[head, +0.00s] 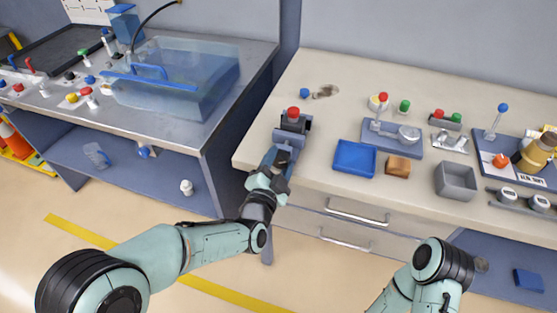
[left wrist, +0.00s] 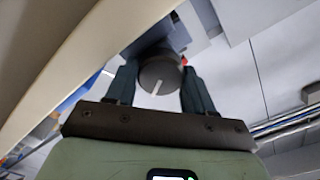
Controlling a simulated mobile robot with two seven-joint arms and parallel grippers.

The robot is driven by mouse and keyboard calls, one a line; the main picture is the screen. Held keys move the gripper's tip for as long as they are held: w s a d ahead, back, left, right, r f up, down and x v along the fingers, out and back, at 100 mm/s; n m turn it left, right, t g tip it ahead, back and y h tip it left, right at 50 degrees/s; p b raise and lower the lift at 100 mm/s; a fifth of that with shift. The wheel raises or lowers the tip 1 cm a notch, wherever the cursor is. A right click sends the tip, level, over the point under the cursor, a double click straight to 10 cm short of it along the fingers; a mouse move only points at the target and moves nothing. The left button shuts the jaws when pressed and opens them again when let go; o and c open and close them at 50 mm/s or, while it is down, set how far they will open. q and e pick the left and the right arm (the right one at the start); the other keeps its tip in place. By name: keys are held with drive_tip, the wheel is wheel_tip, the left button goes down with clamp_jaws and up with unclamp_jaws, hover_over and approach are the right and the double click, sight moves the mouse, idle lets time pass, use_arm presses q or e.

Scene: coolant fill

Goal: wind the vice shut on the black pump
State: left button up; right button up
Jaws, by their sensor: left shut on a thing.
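The black pump (head: 294,122) with a red top sits in the vice (head: 290,138) at the left front corner of the pale bench. Grey-blue jaw parts show beside the pump; whether they touch it I cannot tell. My left gripper (head: 276,160) is at the front of the vice. In the left wrist view, the two fingers of my left gripper (left wrist: 160,85) are shut on the vice's round dark knob (left wrist: 158,72), which has a white mark on its face. The mark points down and slightly left. My right arm shows at the lower right, but its gripper is not in view.
A blue tray (head: 354,159), a brown block (head: 398,165) and a grey bin (head: 456,181) stand right of the vice. A clear tank (head: 190,85) stands on the left bench. Drawer handles (head: 357,212) stick out below the bench's front edge.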

use_arm(q)
drive_tip(key=m+p, duration=0.1)
drive_tip(key=m, duration=0.5)
drive_tip(key=shift+d+m+p, duration=0.1)
drive_tip(key=shift+m+p, duration=0.2)
drive_tip(key=shift+p, duration=0.05)
drive_tip(key=m+p, duration=0.1)
drive_tip(key=m, duration=0.4)
drive_tip(key=shift+f, duration=0.1)
use_arm(e)
drive_tip(key=r, duration=0.1)
drive_tip(key=s+r, duration=0.1)
drive_tip(key=shift+r, duration=0.3)
use_arm(q)
drive_tip(key=shift+m, duration=0.4)
use_arm(e)
drive_tip(key=shift+s, duration=0.1)
use_arm(q)
drive_tip(key=o, duration=1)
drive_tip(key=shift+s+f, duration=0.1)
drive_tip(key=shift+f, duration=0.2)
